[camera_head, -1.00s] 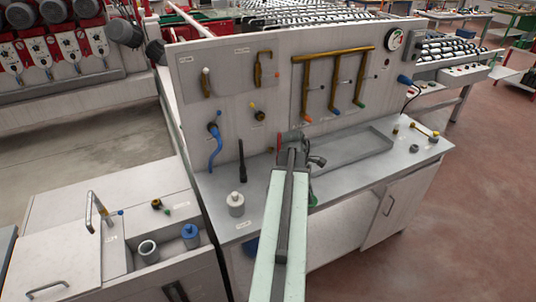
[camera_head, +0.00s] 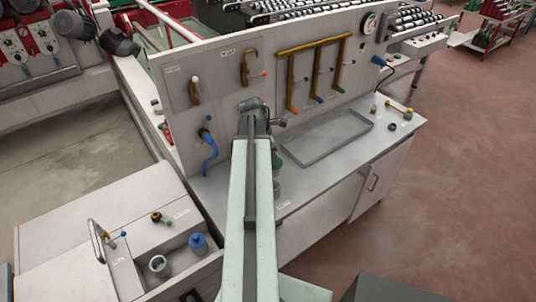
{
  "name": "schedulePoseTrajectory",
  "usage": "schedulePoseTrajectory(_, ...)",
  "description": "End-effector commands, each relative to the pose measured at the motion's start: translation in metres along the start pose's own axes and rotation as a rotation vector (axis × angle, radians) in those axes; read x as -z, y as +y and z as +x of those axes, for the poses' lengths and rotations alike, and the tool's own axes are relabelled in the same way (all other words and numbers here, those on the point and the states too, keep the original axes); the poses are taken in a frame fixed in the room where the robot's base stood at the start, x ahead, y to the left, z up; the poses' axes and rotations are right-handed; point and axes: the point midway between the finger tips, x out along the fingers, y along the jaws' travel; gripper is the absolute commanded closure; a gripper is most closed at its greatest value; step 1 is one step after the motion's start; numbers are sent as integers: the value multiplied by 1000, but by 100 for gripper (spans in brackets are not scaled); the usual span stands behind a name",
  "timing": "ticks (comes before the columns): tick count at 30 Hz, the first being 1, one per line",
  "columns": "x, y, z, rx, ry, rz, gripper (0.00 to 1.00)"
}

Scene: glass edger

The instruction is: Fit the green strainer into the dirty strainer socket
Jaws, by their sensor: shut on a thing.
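My gripper (camera_head: 272,118) is at the far end of my pale green arm, in front of the panel above the bench; my arm hides much of it. A green piece (camera_head: 278,161), probably the green strainer, shows just below the gripper beside my arm, mostly hidden. It appears to be in the shut gripper, above the bench. A grey cylinder (camera_head: 277,187) stands on the bench below it, partly hidden by my arm. An open white round cup (camera_head: 159,266) and a blue-topped cylinder (camera_head: 197,243) sit in the lower left unit. I cannot tell which is the dirty strainer socket.
The upright panel (camera_head: 222,110) carries yellow pipes (camera_head: 318,72) and a blue hose (camera_head: 209,155). A shallow grey tray (camera_head: 325,138) lies on the bench. Small yellow fittings (camera_head: 398,110) lie at its right end. A bent tap (camera_head: 98,240) rises from the left unit.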

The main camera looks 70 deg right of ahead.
Motion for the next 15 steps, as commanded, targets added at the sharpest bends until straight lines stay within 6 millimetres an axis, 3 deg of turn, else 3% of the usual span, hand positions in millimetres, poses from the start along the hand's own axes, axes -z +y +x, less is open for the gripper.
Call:
schedulePoseTrajectory(8,5,0,10,-1,1,-3,100)
schedulePoseTrajectory(15,13,0,35,-1,1,-3,100)
